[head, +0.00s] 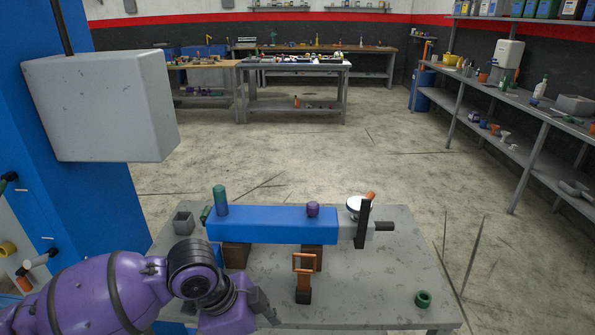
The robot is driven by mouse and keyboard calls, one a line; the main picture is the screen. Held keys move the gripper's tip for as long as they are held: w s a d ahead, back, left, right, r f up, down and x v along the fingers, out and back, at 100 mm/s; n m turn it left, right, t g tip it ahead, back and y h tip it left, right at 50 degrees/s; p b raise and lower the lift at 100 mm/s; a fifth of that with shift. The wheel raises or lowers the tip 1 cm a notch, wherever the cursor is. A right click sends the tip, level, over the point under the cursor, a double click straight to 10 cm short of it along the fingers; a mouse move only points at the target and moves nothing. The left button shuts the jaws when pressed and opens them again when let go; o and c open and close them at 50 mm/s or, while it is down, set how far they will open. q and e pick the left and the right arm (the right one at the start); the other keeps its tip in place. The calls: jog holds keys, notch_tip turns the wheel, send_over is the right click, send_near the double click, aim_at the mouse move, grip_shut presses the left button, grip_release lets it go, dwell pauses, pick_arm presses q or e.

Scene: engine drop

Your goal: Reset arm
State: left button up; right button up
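My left arm comes in from the lower left, and its purple and black wrist ends in a dark gripper (263,305) over the near left part of a grey table (390,285). The fingers are small and seen at an angle, so I cannot tell whether they are open. Nothing is clearly visible between them. My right arm and gripper are not in view. A long blue block (270,225) lies across the table behind the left gripper, on brown supports. An orange and dark piece (303,277) stands in front of it.
A green ring (423,299) lies at the table's right. A small grey open box (183,223) sits at its left. A grey box-shaped block (105,105) hangs before a blue column (90,200). Shelves (520,95) line the right wall. Floor beyond the table is clear.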

pick_arm(q)
jog(key=s+d+f+n+t+h, duration=0.2)
jog(key=f+n+t, duration=0.1)
jog(key=f+n, duration=0.3)
jog(key=s+d+f+n+t+h, duration=0.1)
jog(key=s+f+n+t, duration=0.15)
jog(key=f, duration=0.45)
jog(key=s+a+f+n+t+y, duration=0.1)
jog(key=s+a+f+n+y, duration=0.2)
jog(key=s+a, duration=0.4)
jog(key=s+a+f+n+t+y, duration=0.1)
jog(key=s+a+f+n+y, duration=0.2)
jog(key=s+a+f+n, duration=0.2)
jog(key=s+a+f, duration=0.3)
jog(key=s, duration=0.1)
jog(key=shift+a+f, duration=0.2)
jog(key=shift+f, duration=0.1)
jog(key=shift+s, duration=0.15)
